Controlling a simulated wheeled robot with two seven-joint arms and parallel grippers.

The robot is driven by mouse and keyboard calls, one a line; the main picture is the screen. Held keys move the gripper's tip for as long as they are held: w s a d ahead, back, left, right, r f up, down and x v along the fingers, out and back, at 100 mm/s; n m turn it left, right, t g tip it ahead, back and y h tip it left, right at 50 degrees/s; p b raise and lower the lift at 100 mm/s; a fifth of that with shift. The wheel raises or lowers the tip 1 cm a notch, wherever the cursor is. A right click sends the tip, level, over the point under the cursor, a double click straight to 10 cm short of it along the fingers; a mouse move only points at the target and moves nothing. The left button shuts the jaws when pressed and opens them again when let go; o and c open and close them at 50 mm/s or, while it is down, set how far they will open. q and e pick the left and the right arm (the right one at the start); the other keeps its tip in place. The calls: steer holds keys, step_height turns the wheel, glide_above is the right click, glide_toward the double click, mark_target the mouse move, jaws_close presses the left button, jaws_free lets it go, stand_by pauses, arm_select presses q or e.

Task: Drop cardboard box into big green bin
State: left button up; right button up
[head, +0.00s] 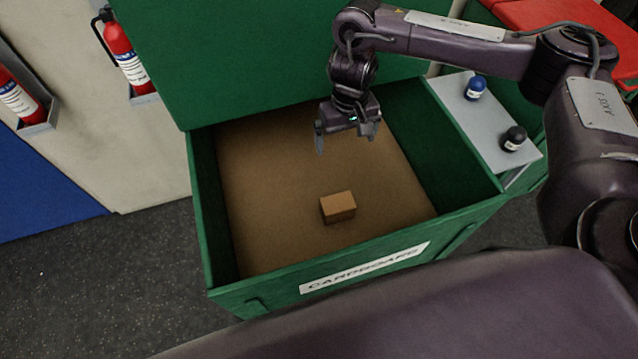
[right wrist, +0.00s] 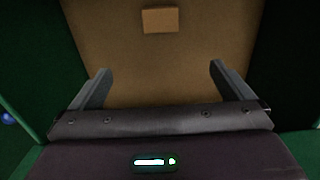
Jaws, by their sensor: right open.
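A small brown cardboard box (head: 338,207) lies inside the big green bin (head: 345,273), on its brown floor, toward the front. A "CARDBOARD"-style label is on the bin's front wall. My right gripper (head: 347,138) hangs over the back part of the bin, open and empty, apart from the box. In the right wrist view the two open fingers (right wrist: 160,85) frame bare bin floor, and the box (right wrist: 160,20) shows beyond them at the top. My left gripper is not in view.
The bin's green lid (head: 270,60) stands raised at the back. A grey shelf (head: 490,125) at the right holds a blue-capped bottle (head: 475,88) and a black bottle (head: 514,138). Fire extinguishers (head: 124,55) hang on the left wall. Dark floor (head: 100,270) is clear at front left.

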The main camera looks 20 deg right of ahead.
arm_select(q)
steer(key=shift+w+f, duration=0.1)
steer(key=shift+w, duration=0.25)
arm_select(e)
step_height(320, 180, up, 7)
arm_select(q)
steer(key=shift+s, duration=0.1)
arm_select(e)
steer(key=shift+s+f, duration=0.1)
stand_by(0.4)
